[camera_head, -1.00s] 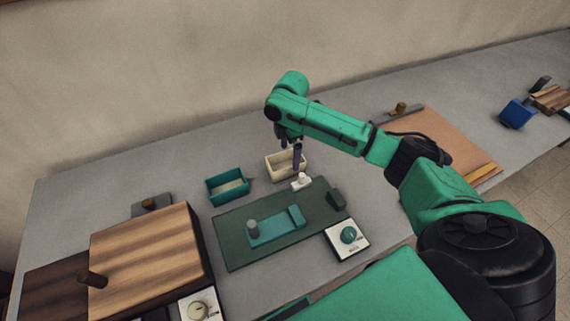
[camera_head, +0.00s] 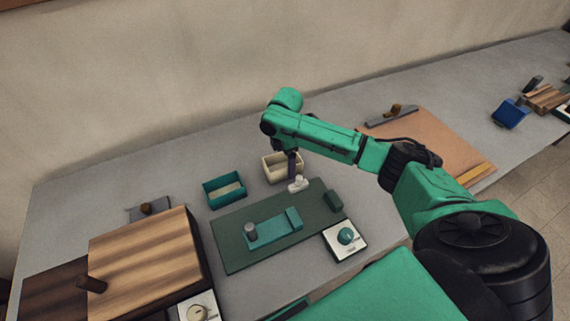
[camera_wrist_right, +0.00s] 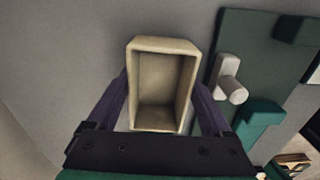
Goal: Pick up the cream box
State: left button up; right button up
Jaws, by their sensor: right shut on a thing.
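The cream box (camera_head: 271,174) is a small open-topped bin at the back of the table, just right of the teal bin. In the right wrist view the cream box (camera_wrist_right: 165,73) looks empty, with one finger along each side. My right gripper (camera_head: 290,172) is shut on the cream box, and it also shows in the right wrist view (camera_wrist_right: 160,90). I cannot tell whether the box's base touches the table. My left gripper is not in view.
A teal bin (camera_head: 225,189) stands left of the cream box. A green board (camera_head: 228,232) lies in front, with a white knobbed piece (camera_head: 298,185) close to the cream box. A wooden box (camera_head: 145,250) is at front left. Grey table is clear behind the bins.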

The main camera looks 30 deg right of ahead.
notch_tip(320, 180, up, 18)
jog(key=p, duration=0.1)
pick_arm(q)
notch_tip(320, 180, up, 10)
jog(key=p, duration=0.8)
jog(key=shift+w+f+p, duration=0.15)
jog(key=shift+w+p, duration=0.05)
jog(key=shift+p, duration=0.2)
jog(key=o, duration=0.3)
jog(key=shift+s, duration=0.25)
pick_arm(e)
jog(key=s+a+f, duration=0.1)
jog(key=s+f, duration=0.4)
jog(key=s, duration=0.3)
jog(key=s+a+f, duration=0.1)
jog(key=s+f, duration=0.5)
jog(key=s, duration=0.3)
jog(key=shift+f+n, duration=0.3)
